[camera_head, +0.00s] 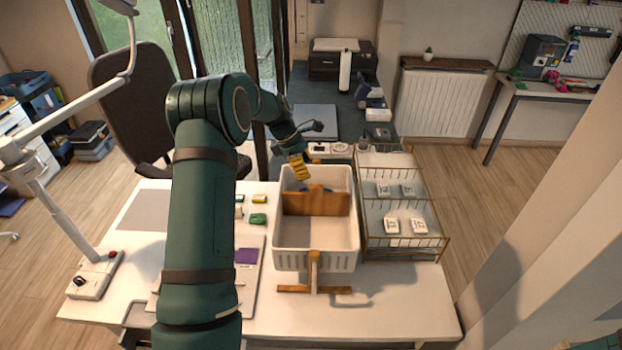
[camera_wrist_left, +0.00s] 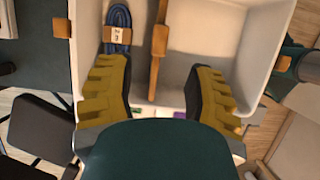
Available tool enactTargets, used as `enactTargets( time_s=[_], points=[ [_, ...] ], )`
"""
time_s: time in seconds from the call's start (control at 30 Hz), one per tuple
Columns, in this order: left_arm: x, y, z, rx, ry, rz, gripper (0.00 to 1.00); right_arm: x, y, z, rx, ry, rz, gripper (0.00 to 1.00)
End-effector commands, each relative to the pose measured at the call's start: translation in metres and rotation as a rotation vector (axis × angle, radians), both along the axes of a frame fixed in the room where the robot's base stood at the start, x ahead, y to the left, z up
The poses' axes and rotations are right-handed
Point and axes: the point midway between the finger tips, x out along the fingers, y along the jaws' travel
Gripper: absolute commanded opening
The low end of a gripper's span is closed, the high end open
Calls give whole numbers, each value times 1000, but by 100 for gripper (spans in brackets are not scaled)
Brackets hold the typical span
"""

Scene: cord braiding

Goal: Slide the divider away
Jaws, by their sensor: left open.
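A white bin (camera_head: 316,258) stands on the table, and a brown wooden divider (camera_head: 312,203) stands upright across its inside. In the left wrist view the divider (camera_wrist_left: 157,50) shows nearly edge-on, with a wider brown block on it. My left gripper (camera_head: 299,168), with yellow ribbed fingers, is above the bin's far left part. In the left wrist view the gripper (camera_wrist_left: 163,98) is open and empty, its fingers wide apart on either side of the divider's line. A blue cord bundle (camera_wrist_left: 118,32) with a tag lies in the bin beside the divider. My right gripper is not seen.
A wire rack (camera_head: 404,246) with several white tagged items stands right of the bin. A wooden T-shaped piece (camera_head: 314,271) stands at the bin's front. A green item (camera_head: 258,219) and a purple one (camera_head: 246,256) lie left of the bin.

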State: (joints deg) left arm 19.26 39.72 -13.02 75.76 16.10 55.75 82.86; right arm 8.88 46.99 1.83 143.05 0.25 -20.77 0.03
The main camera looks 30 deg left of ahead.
Motion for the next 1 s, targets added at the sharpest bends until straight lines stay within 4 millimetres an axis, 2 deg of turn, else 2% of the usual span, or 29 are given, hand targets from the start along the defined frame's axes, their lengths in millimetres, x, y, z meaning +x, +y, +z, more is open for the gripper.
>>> enactTargets(
  time_s=[0.1, 0.3, 1.0],
  points=[
    [-3, 6, 15, 0, -1, 0, 53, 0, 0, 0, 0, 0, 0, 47],
    [-6, 9, 25, 0, 2, 1, 53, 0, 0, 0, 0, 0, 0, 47],
    [-6, 9, 25, 0, 2, 1, 53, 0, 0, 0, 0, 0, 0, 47]
  ],
)
